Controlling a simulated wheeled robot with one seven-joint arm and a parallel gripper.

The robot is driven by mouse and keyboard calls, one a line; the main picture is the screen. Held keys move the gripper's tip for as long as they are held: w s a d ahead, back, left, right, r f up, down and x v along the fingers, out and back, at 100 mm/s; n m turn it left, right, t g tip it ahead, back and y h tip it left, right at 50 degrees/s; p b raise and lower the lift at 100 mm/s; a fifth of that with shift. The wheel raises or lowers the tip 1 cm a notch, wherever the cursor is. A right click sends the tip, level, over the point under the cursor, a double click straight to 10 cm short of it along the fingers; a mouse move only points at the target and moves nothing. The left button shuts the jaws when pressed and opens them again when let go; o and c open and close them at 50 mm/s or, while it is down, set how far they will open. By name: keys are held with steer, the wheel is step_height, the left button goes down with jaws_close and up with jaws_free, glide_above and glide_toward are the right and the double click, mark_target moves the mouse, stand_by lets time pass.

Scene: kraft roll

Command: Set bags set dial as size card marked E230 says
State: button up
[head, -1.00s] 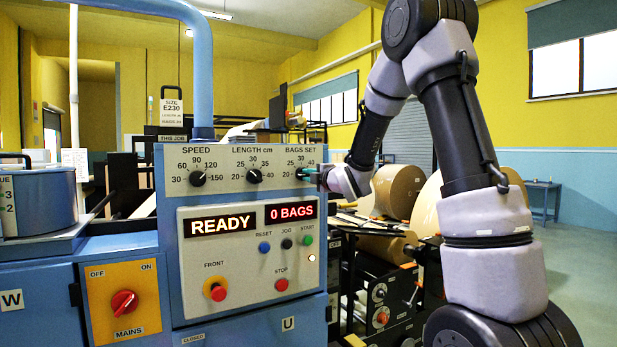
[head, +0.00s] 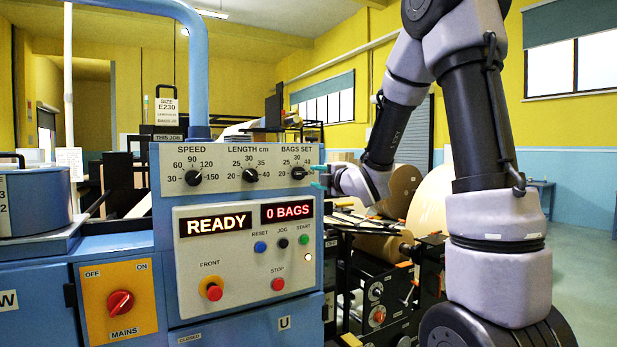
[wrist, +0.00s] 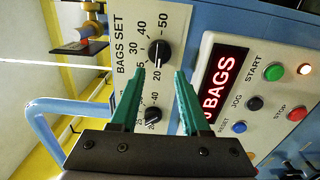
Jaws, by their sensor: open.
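The bags set dial (head: 298,173) is a black knob at the upper right of the blue machine's panel. It also shows in the wrist view (wrist: 159,53), where its white mark appears to point towards 20. My gripper (head: 319,177) is just right of the dial in the head view. In the wrist view my gripper (wrist: 160,73) is open, its green fingers apart, with the dial just beyond and between the tips. The size card (head: 166,109) reads E230 and stands behind the panel; its smaller lines are not legible.
The length dial (head: 250,175) and speed dial (head: 194,177) sit left on the same panel. Below are the READY display (head: 215,225), the 0 BAGS display (head: 287,211) and several push buttons. Rolls and machinery stand right, behind my arm.

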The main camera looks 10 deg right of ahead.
steer(key=shift+v, duration=1.7)
